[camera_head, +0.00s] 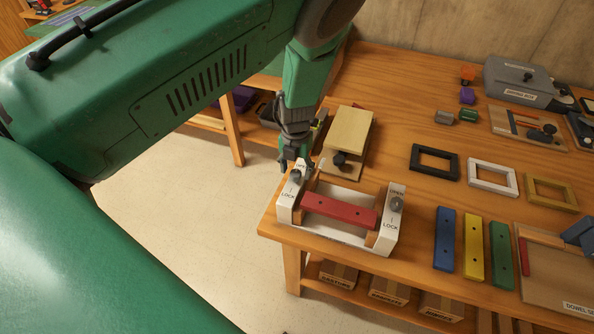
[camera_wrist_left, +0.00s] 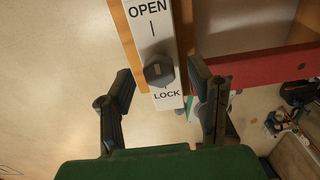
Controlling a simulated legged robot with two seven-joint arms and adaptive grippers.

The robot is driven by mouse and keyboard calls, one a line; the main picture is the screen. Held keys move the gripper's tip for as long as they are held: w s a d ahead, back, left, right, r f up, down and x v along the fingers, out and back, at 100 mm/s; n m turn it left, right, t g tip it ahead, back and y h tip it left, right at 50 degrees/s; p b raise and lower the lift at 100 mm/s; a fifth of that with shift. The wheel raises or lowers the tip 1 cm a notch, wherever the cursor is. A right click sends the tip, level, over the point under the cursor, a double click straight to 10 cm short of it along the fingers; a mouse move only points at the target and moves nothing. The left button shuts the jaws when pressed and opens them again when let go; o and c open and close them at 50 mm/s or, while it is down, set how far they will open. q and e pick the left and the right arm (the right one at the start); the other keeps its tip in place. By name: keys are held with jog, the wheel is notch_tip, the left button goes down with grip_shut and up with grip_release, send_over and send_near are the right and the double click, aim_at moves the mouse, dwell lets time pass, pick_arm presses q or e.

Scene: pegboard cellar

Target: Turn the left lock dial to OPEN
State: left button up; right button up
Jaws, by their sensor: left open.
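The left lock dial (camera_head: 295,177) is a small dark knob on the white left end plate (camera_head: 286,203) of a holder on the bench. In the left wrist view the dial (camera_wrist_left: 158,70) sits between the words OPEN and LOCK, close to LOCK; which way it points is hard to tell. My left gripper (camera_head: 296,163) is above this plate. In the wrist view the open fingers of the left gripper (camera_wrist_left: 162,82) stand on either side of the dial, with visible gaps. The right lock dial (camera_head: 397,204) is on the other end plate. My right gripper is not in view.
A red bar (camera_head: 340,210) spans the holder between the end plates. A wooden block fixture (camera_head: 347,140) stands just behind. Blue (camera_head: 445,240), yellow (camera_head: 473,246) and green (camera_head: 501,254) bars lie to the right. The bench's left edge is close beside the holder.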

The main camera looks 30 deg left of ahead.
aim_at(297, 172)
pick_arm(q)
notch_tip(297, 172, up, 11)
jog(key=shift+f, duration=0.15)
jog(key=shift+w, duration=0.15)
dwell(0.4)
jog(key=s+a+f+m+g+y+b, duration=0.1)
jog(key=s+a+f+m+y+b, duration=0.15)
jog(key=s+f+m, duration=0.7)
jog(key=s+a+f+m+y+b, duration=0.15)
jog(key=s+f+m+b, duration=0.25)
jog(key=s+f+m, duration=0.6)
jog(key=s+d+f+m+h+b, duration=0.2)
jog(key=s+d+m, duration=0.2)
jog(key=m, duration=0.6)
jog(key=s+d+f+m+t+h+b, duration=0.1)
jog(key=s+d+f+m+h+b, duration=0.1)
jog(key=s+m, duration=0.4)
jog(key=d+f+m+b, duration=0.1)
jog(key=d+m, duration=0.1)
jog(key=m, duration=0.2)
jog(key=shift+s+t, duration=0.3)
jog(key=shift+s, duration=0.1)
